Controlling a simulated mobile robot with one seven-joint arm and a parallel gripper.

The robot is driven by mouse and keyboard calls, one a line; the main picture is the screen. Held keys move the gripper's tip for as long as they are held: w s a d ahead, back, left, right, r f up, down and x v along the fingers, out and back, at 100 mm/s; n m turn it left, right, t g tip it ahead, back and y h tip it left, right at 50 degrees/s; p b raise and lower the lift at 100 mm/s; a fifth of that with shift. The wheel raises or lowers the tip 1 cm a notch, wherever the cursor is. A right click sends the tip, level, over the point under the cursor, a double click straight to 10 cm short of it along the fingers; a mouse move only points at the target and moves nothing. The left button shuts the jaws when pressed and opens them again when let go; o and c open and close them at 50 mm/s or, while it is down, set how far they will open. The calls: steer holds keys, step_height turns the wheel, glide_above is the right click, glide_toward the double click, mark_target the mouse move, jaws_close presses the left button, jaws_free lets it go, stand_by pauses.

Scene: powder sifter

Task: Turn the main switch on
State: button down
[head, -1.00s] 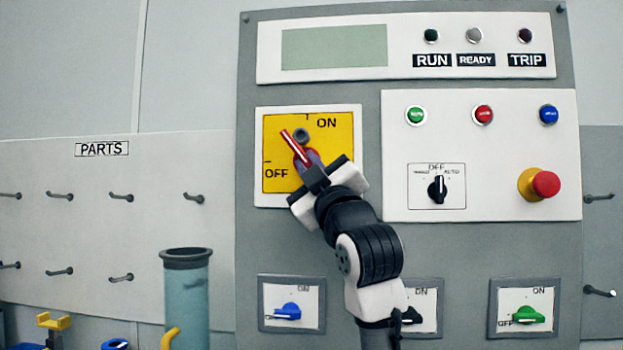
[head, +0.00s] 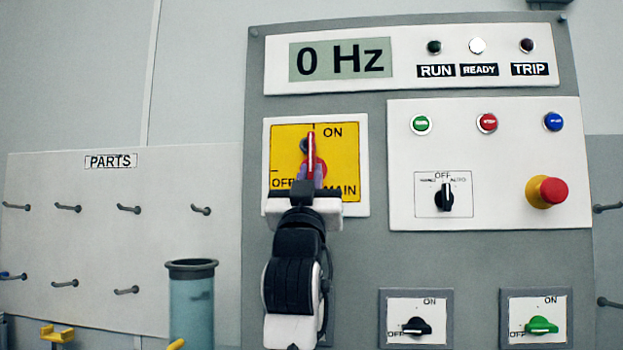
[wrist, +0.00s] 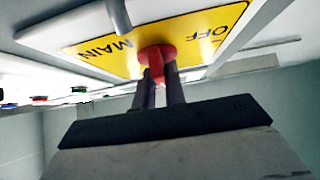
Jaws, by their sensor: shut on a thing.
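The main switch is a red rotary handle (head: 311,150) on a yellow plate (head: 345,158) marked ON, OFF and MAIN. In the head view the handle points straight up, at the tick beside ON. My gripper (head: 311,176) is below it, its fingers shut on the handle's lower part. In the wrist view the two dark fingers of my gripper (wrist: 160,92) straddle the red handle (wrist: 157,58), close to the plate. The display (head: 340,60) reads 0 Hz, and the READY lamp (head: 477,46) is bright white.
A grey padlock-like peg (wrist: 119,16) stands out from the plate near the handle. A selector knob (head: 446,198) and red emergency button (head: 550,191) are to the right. Black (head: 416,326) and green (head: 540,325) switches sit below. A parts board (head: 110,235) is at left.

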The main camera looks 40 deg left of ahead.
stand_by(0.4)
steer(key=c, duration=1.7)
jaws_free()
steer(key=shift+m, duration=0.3)
steer(key=shift+c, duration=0.2)
steer(key=b+v, duration=0.5)
steer(key=v, duration=0.9)
steer(key=shift+a, duration=0.2)
